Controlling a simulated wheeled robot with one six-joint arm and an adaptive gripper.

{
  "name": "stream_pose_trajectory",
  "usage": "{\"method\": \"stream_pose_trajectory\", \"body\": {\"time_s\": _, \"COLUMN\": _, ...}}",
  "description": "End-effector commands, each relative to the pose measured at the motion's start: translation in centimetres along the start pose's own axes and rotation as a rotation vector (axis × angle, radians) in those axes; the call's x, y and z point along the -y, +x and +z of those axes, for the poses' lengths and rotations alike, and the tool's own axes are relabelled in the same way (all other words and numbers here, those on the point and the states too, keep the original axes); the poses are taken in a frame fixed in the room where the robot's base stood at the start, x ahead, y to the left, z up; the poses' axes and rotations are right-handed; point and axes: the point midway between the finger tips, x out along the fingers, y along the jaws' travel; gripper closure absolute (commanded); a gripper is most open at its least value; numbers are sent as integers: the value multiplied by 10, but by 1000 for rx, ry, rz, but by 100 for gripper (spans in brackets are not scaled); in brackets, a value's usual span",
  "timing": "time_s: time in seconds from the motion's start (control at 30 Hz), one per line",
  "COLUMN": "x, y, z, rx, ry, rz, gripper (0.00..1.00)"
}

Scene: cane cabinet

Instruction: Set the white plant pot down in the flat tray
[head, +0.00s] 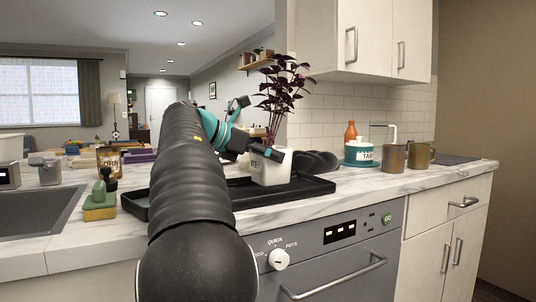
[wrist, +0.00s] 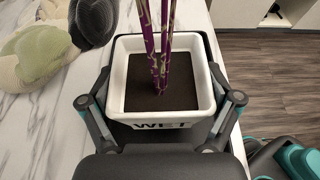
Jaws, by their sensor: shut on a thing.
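The white plant pot (head: 270,168) holds a purple-leaved plant (head: 281,90) and has dark lettering on its side. My gripper (head: 268,153) is shut on the pot near its rim. The wrist view shows the pot (wrist: 119,82) upright, with dark soil and purple stems, and a finger on each side of it. The flat tray (head: 315,188) is black and low-rimmed, on the marble counter. The pot is over the tray's right part. I cannot tell whether its base touches the tray floor. My arm hides the tray's middle.
Dark rounded items (head: 318,160) lie behind the tray. A sink (head: 40,212) and a green-and-yellow item (head: 101,205) are at the left. Wall cabinets (head: 375,40) hang above.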

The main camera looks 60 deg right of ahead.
Motion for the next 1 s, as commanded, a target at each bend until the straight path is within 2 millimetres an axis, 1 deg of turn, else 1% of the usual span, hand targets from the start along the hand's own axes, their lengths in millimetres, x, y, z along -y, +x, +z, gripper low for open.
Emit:
{"method": "stream_pose_trajectory", "body": {"time_s": 0.03, "x": 0, "y": 2, "z": -4, "rx": 2, "ry": 2, "rz": 1, "gripper": 75}}
{"method": "stream_pose_trajectory", "body": {"time_s": 0.1, "x": 0, "y": 2, "z": -6, "rx": 2, "ry": 2, "rz": 1, "gripper": 75}}
{"method": "stream_pose_trajectory", "body": {"time_s": 0.63, "x": 0, "y": 3, "z": -6, "rx": 2, "ry": 2, "rz": 1, "gripper": 75}}
{"method": "stream_pose_trajectory", "body": {"time_s": 1.0, "x": 0, "y": 5, "z": -11, "rx": 2, "ry": 2, "rz": 1, "gripper": 75}}
